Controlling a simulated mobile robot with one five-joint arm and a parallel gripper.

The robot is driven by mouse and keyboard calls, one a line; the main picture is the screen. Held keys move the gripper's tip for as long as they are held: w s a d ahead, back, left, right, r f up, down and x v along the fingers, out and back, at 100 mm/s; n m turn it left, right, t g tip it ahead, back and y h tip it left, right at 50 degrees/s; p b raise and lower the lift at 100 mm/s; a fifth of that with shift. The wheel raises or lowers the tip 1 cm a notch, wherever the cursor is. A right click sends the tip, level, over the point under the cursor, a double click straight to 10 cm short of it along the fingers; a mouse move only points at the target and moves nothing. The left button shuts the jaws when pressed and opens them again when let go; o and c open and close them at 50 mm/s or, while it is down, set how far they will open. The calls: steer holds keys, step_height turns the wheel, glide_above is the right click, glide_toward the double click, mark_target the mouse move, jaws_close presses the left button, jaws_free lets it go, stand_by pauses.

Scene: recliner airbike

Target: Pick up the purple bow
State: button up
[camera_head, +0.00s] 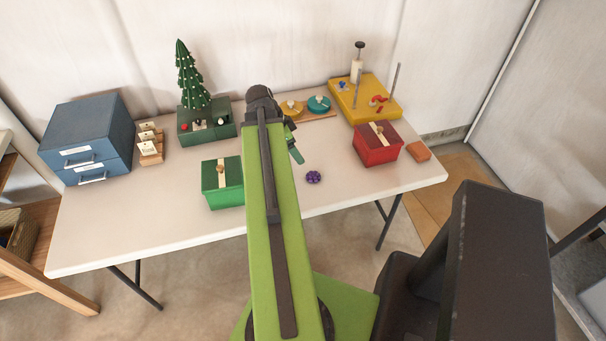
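The purple bow (314,177) lies on the white table (130,220), between the green box and the red box and nearer the front edge. My green arm reaches forward over the table, and its end is to the left of and beyond the bow. Part of my gripper (295,152) shows as a green piece slanting down beside the dark wrist. It looks apart from the bow. Its fingertips are too small and hidden to tell whether it is open or shut.
A green box (222,183) stands left of my arm, and a red box (377,145) with an orange block (418,151) stands right. Behind are a yellow tray (362,112), round yellow and teal items, a small tree (190,80) and blue drawers (88,138). Table around the bow is clear.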

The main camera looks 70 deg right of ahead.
steer(key=b, duration=1.1)
glide_toward(312, 173)
steer(key=x, duration=0.4)
steer(key=shift+w+a+f, duration=0.15)
steer(key=shift+f, duration=0.3)
steer(key=shift+f+b, duration=0.15)
steer(key=shift+b, duration=0.15)
steer(key=b+x, duration=0.4)
steer(key=x, duration=0.1)
steer(key=shift+s+d+b, duration=0.25)
steer(key=shift+b, duration=0.1)
steer(key=c, duration=1.4)
step_height(312, 173, up, 10)
steer(key=p, duration=1)
